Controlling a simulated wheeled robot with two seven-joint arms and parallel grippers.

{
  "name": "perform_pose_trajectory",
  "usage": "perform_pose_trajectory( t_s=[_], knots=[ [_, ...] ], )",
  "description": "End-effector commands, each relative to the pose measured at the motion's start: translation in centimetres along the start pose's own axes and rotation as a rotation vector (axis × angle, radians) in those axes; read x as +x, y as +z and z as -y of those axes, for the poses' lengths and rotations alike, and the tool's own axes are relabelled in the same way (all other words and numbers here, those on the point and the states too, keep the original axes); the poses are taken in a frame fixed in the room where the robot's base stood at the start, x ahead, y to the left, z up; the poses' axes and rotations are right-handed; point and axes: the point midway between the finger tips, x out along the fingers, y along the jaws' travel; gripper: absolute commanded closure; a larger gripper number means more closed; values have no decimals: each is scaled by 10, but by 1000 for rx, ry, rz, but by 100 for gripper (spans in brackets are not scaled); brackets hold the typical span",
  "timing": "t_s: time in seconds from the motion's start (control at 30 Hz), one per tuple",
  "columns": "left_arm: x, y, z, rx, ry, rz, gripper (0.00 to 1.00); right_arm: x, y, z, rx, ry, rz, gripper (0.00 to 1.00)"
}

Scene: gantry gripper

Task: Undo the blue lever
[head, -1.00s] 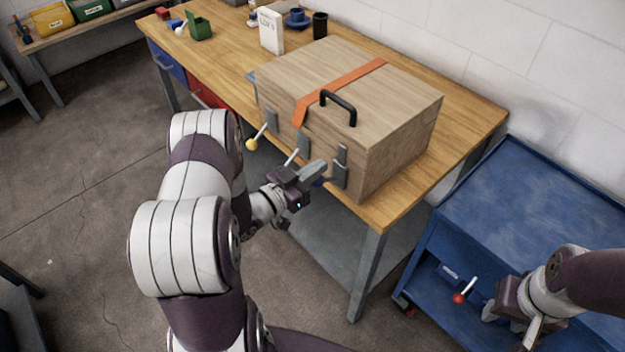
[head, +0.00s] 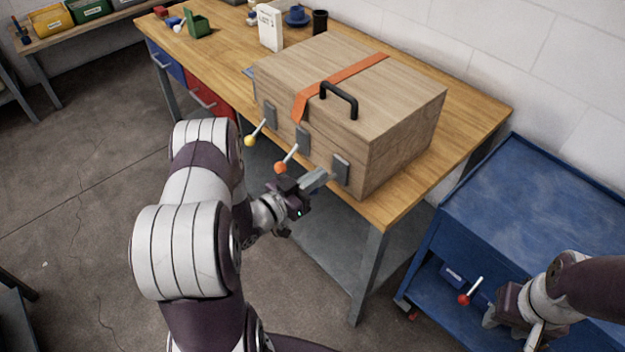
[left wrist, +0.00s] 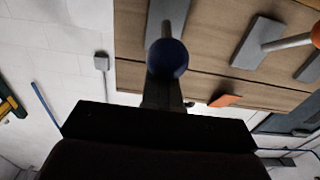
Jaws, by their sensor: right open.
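The blue lever shows in the left wrist view as a dark blue ball knob (left wrist: 167,58) on a short grey stem, below a grey plate on the wooden box. In the head view its knob is hidden, and its plate (head: 341,170) sits at the right of the box's front. My left gripper (head: 318,179) is at that plate, with its fingers right by the blue knob in the left wrist view (left wrist: 163,95). Whether they grip the knob is not clear. My right gripper (head: 505,325) is open, low at the right by the blue cart.
The wooden box (head: 405,130) with a black handle and orange strap stands on the workbench (head: 470,125). A yellow-knobbed lever (head: 250,141) and an orange-knobbed lever (head: 281,168) are left of my left gripper. The blue cart (head: 530,205) has a red-knobbed lever (head: 464,299).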

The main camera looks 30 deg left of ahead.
Motion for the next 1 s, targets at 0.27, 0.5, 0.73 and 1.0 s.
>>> perform_pose_trajectory(
  t_s=[0.27,0.5,0.73,1.0],
  knots=[
    [0,15,0,1,0,-1,100,13,2,0,0,0,0,57],
    [-15,2,1,0,-3,0,100,-1,0,0,0,0,0,57],
    [-40,2,1,-1,-6,0,100,-5,-1,0,0,0,0,57],
    [-86,2,1,0,-4,0,100,-9,-1,0,0,0,0,57]
  ],
)
